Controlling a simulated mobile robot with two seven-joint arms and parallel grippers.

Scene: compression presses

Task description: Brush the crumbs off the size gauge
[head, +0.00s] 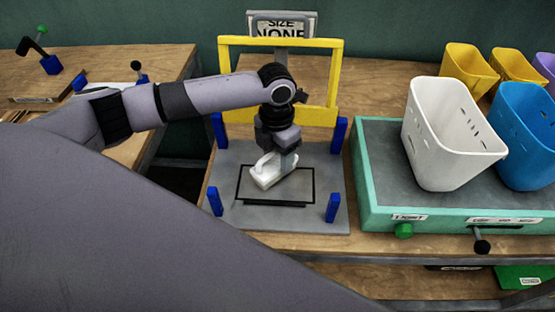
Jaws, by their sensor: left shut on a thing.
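The size gauge is a grey plate (240,160) with blue posts at its corners, a yellow frame (337,75) at its back and a sign (281,28) reading "SIZE NONE". A black rectangle outline is marked on the plate. My left gripper (284,160) points down over this rectangle, shut on a white object with a handle, likely a brush (268,172). The brush is low over or touching the plate; I cannot tell which. I cannot make out crumbs. My right gripper is not in view.
On the right, a teal-sided press bed (365,180) carries a white bin (440,140) and a blue bin (530,140). Yellow bins (467,70) and a purple one stand behind. A green knob (404,231) and black lever (481,245) stick out in front. Another bench is at left.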

